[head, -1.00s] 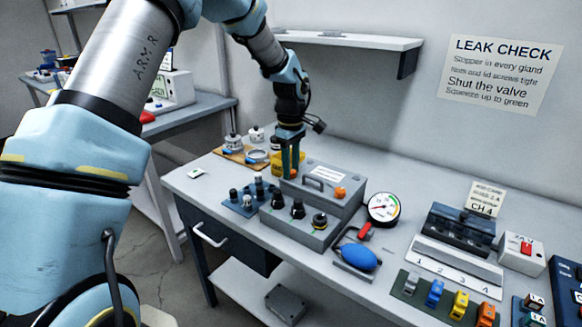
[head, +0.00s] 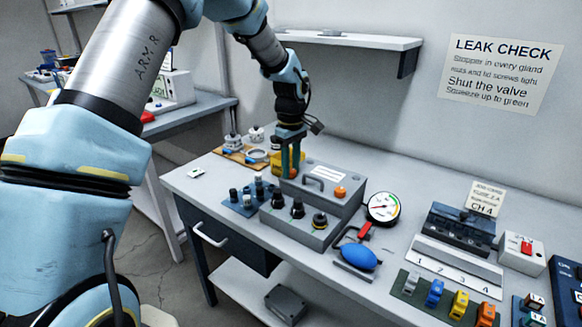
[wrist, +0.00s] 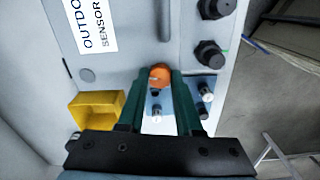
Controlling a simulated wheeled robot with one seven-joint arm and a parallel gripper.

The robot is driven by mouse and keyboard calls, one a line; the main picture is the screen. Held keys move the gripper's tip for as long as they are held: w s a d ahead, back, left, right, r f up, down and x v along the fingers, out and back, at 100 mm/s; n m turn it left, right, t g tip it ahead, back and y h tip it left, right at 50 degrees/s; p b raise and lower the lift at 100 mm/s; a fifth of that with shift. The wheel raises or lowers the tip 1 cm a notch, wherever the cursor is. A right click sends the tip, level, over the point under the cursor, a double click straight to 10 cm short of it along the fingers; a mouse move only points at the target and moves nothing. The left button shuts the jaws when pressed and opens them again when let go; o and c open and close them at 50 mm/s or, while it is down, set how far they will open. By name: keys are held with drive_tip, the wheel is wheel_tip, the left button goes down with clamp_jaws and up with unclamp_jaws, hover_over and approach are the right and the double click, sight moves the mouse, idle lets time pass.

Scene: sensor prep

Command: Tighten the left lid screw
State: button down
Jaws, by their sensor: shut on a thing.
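The grey sensor box (head: 325,212) sits on the bench, with a handle and a white label on its lid. The label also shows in the wrist view (wrist: 90,22). The right orange lid screw (head: 340,192) is at the lid's right end. My gripper (head: 291,172) points down at the lid's left end. In the wrist view my gripper (wrist: 158,84) is shut on the left lid screw (wrist: 159,74), whose orange head shows between the green fingertips. How deep the screw sits is hidden. Black gland nuts (head: 298,209) line the box's front.
A yellow bin (head: 277,162) stands close behind my gripper. A blue tray of small parts (head: 240,203) is left of the box. A gauge (head: 383,208), a red valve handle (head: 365,230) and a blue squeeze bulb (head: 359,257) are to its right. A shelf (head: 350,40) hangs above.

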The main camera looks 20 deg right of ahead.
drive_tip(key=m, duration=1.3)
drive_tip(key=shift+m, duration=0.3)
drive_tip(key=m+p, duration=0.1)
drive_tip(key=m, duration=0.2)
drive_tip(key=shift+m, duration=0.3)
drive_tip(key=m+p, duration=0.1)
drive_tip(key=m, duration=0.3)
drive_tip(key=shift+m, duration=0.3)
drive_tip(key=m+p, duration=0.1)
drive_tip(key=m, duration=0.3)
drive_tip(key=shift+r, duration=0.1)
drive_tip(key=m+p, duration=0.1)
drive_tip(key=m, duration=0.3)
drive_tip(key=shift+m+p, duration=0.3)
drive_tip(key=shift+m, duration=0.1)
drive_tip(key=shift+m+p, duration=0.6)
drive_tip(key=shift+m, duration=1.2)
